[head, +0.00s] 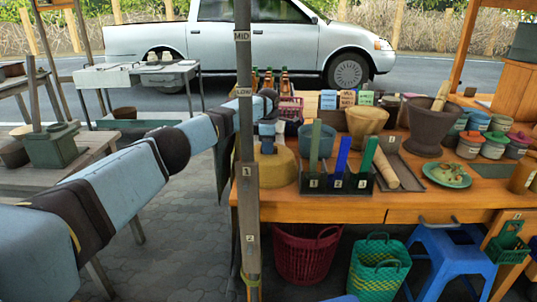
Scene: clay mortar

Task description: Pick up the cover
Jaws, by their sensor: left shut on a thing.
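The cover, a tan, woven-looking dome (279,170), is at the left end of the wooden table (420,205). My left arm comes in from the left and passes behind an upright post. My left gripper (268,146) points down at the top of the cover and is shut on it. The post hides the cover's left edge and part of my wrist. I cannot tell whether the cover rests on the table or is slightly raised. My right gripper is not in view.
A marked post (247,130) stands close in front of the cover. A black rack (337,182) with coloured upright strips is just right of it. A grey bowl (317,138), a clay mortar (432,125), a rolling pin (385,170) and a green plate (447,176) crowd the table.

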